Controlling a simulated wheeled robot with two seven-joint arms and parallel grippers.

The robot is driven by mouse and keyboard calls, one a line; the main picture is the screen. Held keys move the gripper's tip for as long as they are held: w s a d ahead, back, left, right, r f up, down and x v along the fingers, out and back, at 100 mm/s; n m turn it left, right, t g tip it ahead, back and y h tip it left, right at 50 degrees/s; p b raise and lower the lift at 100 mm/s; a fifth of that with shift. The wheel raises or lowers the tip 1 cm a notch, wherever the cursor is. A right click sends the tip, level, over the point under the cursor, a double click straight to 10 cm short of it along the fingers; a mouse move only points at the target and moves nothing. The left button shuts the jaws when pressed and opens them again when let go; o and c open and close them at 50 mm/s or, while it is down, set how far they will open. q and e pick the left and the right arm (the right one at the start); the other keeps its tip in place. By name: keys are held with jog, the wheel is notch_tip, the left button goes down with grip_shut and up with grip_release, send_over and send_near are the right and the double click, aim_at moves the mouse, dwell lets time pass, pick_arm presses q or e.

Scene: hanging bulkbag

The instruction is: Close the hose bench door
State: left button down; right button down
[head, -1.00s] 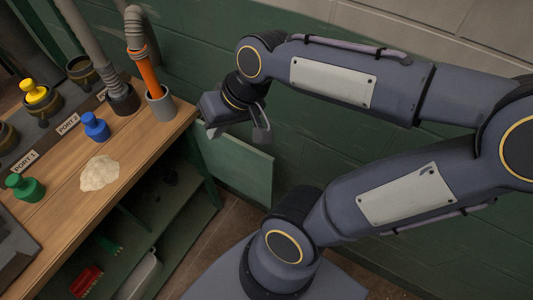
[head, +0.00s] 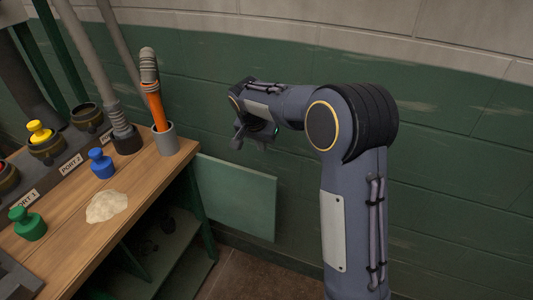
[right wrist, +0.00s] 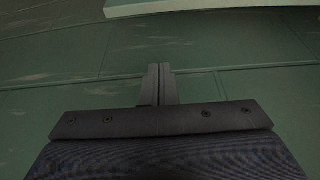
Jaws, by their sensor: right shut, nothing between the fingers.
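The hose bench door (head: 236,198) is a flat green panel. It stands open, sticking out from the right end of the wooden-topped bench (head: 140,178), with the green wall behind it. My right gripper (head: 239,138) is shut and empty, above the door and apart from it in the head view. In the right wrist view the shut fingers (right wrist: 158,84) point at the green wall. A pale green strip (right wrist: 210,8) crosses the top of that view; I cannot tell whether it is the door. My left gripper is not in view.
On the bench stand a grey cup (head: 166,139) with an orange-handled tool, a blue plug (head: 101,164), a green plug (head: 27,224) and a pale cloth-like patch (head: 106,207). A lower shelf (head: 165,250) lies under the bench. Bare floor (head: 255,277) shows below the door.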

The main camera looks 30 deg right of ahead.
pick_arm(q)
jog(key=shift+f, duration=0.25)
pick_arm(e)
notch_tip(320, 180, down, 7)
jog(key=a, duration=0.1)
jog(key=shift+s+f, duration=0.2)
jog(key=shift+s, duration=0.25)
jog(key=shift+a, duration=0.15)
